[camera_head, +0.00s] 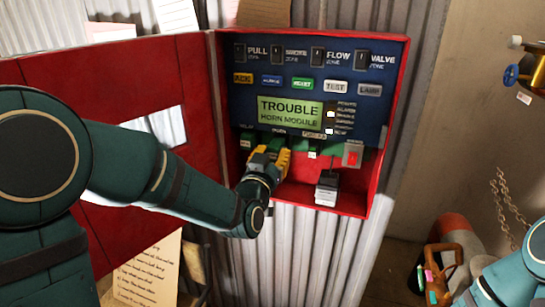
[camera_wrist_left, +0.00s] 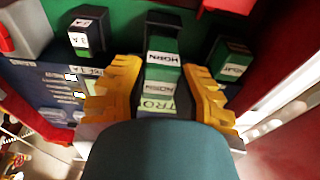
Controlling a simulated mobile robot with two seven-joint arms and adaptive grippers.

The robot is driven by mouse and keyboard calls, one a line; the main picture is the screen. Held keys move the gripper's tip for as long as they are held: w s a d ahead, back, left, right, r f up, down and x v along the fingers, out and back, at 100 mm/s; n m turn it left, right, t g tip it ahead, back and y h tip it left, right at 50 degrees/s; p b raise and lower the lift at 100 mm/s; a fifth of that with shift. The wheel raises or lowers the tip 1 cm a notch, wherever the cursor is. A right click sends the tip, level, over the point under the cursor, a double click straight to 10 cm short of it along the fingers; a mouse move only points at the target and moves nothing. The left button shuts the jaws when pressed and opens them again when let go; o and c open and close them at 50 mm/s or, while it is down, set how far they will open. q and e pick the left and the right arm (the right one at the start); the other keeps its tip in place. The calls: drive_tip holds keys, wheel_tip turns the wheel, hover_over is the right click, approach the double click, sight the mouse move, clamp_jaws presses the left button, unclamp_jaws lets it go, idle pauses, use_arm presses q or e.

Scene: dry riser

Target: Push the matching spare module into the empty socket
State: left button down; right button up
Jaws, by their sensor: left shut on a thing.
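The red panel box (camera_head: 373,190) stands open, and its display (camera_head: 290,112) reads "TROUBLE HORN MODULE". My left gripper (camera_head: 268,166) is at the row of green modules under the blue face. In the left wrist view, its yellow fingers (camera_wrist_left: 160,88) are shut on a dark and green module (camera_wrist_left: 165,74) with white labels, one reading HORN. The fingers hide part of its sides, and I cannot tell how deep it sits. A dark module (camera_wrist_left: 88,30) and a green-faced module (camera_wrist_left: 232,62) are on either side. My right gripper is not in view.
A grey block (camera_head: 326,194) stands on the box floor, below a grey unit with a red button (camera_head: 352,156). The open red door (camera_head: 120,75) is at left, behind my left arm. An orange tool bag (camera_head: 445,262) and chains (camera_head: 505,205) are at lower right.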

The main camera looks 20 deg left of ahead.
use_arm(q)
drive_tip(key=shift+w, duration=1.9)
drive_tip(key=c, duration=0.7)
unclamp_jaws()
drive_tip(key=shift+c, duration=0.2)
drive_tip(key=s+f, duration=0.1)
drive_tip(key=s, duration=1.1)
drive_tip(key=s+d+f+g+h, duration=0.15)
drive_tip(key=f+g, duration=0.35)
drive_tip(key=f, duration=0.8)
drive_tip(key=d+f+g, duration=0.2)
drive_tip(key=f+g, duration=0.2)
drive_tip(key=f, duration=0.8)
drive_tip(key=s+d+f+n+g+h, duration=0.1)
drive_tip(key=s+d+f+n+g, duration=0.1)
drive_tip(key=s+f+g, duration=0.6)
drive_tip(key=s+d+f, duration=0.1)
drive_tip(key=s+f, duration=0.5)
drive_tip(key=f, duration=0.2)
drive_tip(key=shift+s+d+f+g+h, duration=0.15)
drive_tip(key=shift+s+f+g+h, duration=0.15)
drive_tip(key=shift+f+h, duration=0.1)
